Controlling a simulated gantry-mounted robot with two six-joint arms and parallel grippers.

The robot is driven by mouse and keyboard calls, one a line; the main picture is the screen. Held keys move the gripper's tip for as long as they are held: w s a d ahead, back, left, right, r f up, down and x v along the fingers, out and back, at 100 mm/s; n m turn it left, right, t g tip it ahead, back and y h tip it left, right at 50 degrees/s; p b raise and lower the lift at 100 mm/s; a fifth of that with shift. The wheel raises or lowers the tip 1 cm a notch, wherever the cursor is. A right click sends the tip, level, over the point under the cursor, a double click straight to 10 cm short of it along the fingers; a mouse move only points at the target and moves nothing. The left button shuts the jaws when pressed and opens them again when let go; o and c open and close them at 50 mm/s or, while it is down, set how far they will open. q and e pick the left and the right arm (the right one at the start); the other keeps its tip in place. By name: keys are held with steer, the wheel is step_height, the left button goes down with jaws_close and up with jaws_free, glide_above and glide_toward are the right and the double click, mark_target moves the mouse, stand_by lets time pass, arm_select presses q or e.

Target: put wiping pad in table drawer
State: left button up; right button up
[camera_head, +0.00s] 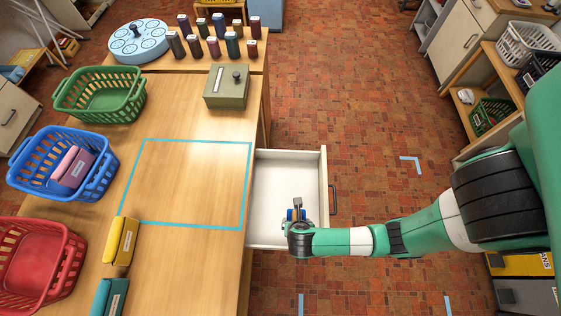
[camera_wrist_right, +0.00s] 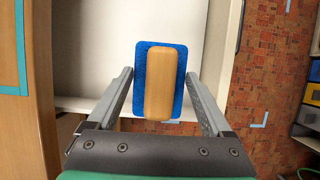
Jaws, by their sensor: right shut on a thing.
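The wiping pad (camera_wrist_right: 165,80) is a blue pad with a pale wooden block handle. My right gripper (camera_wrist_right: 159,78) is shut on it, with one finger at each side. In the head view a little blue of the pad (camera_head: 290,214) shows beside the right gripper (camera_head: 297,213), over the front part of the drawer. The table drawer (camera_head: 280,175) is pulled out on the table's right side, and its pale floor looks bare. I cannot tell whether the pad touches the drawer floor. My left gripper is not in view.
The wooden table (camera_head: 190,97) carries green (camera_head: 100,95), blue (camera_head: 62,165) and red (camera_head: 35,262) baskets and a yellow block (camera_head: 121,241). A turquoise outline (camera_head: 195,142) encloses bare tabletop. A drab box (camera_head: 227,90) and several dark bottles stand at the back. Brick-patterned floor lies right.

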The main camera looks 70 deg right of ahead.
steer(key=w+d+f+b, duration=0.1)
steer(key=w+d+f, duration=0.1)
steer(key=d, duration=0.1)
steer(key=w+d+f+b, duration=0.2)
steer(key=d+f, duration=0.1)
steer(key=w+d+f+b, duration=0.1)
steer(key=w+d+f, duration=0.1)
steer(key=d+f, duration=0.1)
steer(key=shift+d+f, duration=0.2)
steer(key=shift+d, duration=0.2)
steer(key=shift+w+d+f, duration=0.1)
steer(key=shift+d+f, duration=0.05)
steer(key=shift+d, duration=0.1)
steer(key=shift+d+f+b, duration=0.1)
steer(key=shift+f+b, duration=0.2)
steer(key=shift+b, duration=0.15)
steer(key=shift+w+f+b, duration=0.1)
steer(key=shift+f+b, duration=0.6)
steer(key=shift+f, duration=0.75)
steer(key=shift+f, duration=0.1)
steer(key=shift+f, duration=0.15)
steer(key=o, duration=1.1)
